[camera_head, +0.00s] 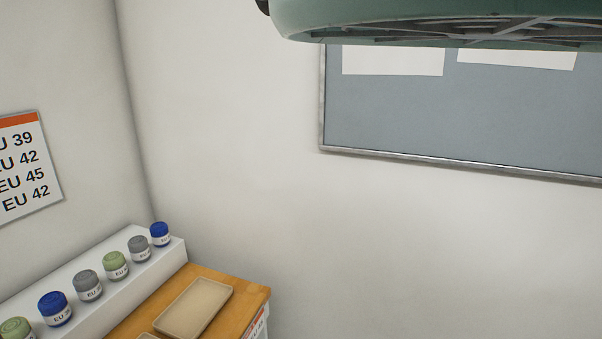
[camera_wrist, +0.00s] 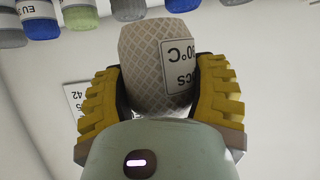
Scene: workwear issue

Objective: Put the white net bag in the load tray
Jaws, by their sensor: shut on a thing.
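My gripper (camera_wrist: 160,85), with yellow ribbed fingers, is shut on the white net bag (camera_wrist: 150,62) in the wrist view. The bag is off-white with a diamond mesh pattern and a white label reading partly "0°C" and "PCS", upside down in the picture. A finger presses on each side of it; its lower end is hidden behind my gripper's body. In the head view, a shallow beige tray (camera_head: 195,308) lies on a wooden-topped surface and looks empty. Part of a second beige tray (camera_head: 148,336) shows at the bottom edge. I cannot tell which is the load tray. Gripper and bag are not in the head view.
A white ledge (camera_head: 178,250) left of the trays carries a row of blue, grey and green rolled items (camera_head: 115,265) with EU labels. They also show along the top of the wrist view (camera_wrist: 78,14). A size sign (camera_head: 25,165) and a grey board (camera_head: 450,115) hang on the walls.

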